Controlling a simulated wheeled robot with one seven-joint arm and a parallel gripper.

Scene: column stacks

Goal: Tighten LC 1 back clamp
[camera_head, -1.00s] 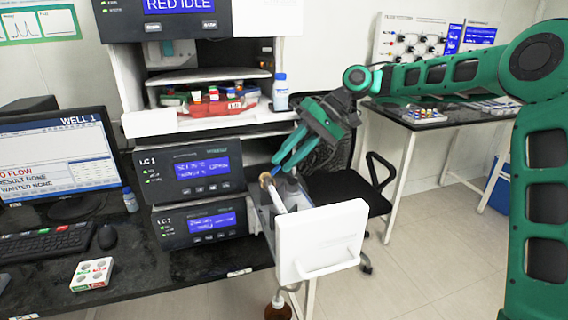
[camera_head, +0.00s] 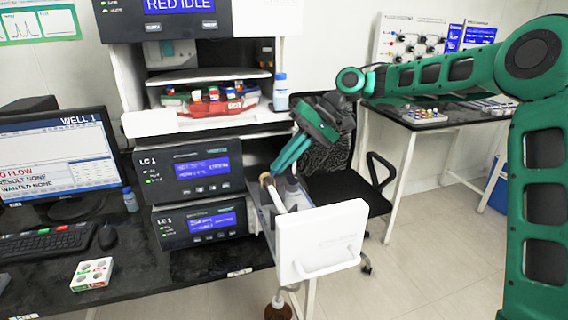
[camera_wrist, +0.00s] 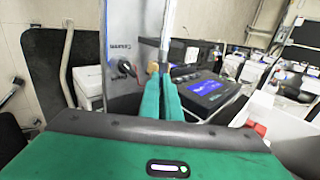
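The lower LC 1 unit (camera_head: 200,222) has its drawer (camera_head: 322,240) pulled out on its right side. A pale column (camera_head: 277,196) lies in the drawer, with a tan end piece (camera_head: 266,179) at its back end, where the back clamp would be. My gripper (camera_head: 275,168) points down over the back of the drawer, with its fingertips close to the tan piece. In the wrist view my gripper's green fingers (camera_wrist: 160,78) are together. The tan piece (camera_wrist: 152,67) shows just past the tips. I cannot tell whether they touch it or whether anything is between them.
A second LC 1 unit (camera_head: 190,170) sits on top of the lower one. A black knob (camera_wrist: 127,68) on a panel marked "Column" is beside the fingers in the wrist view. A bottle (camera_head: 278,308) hangs below the drawer. A chair (camera_head: 335,185) stands behind it.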

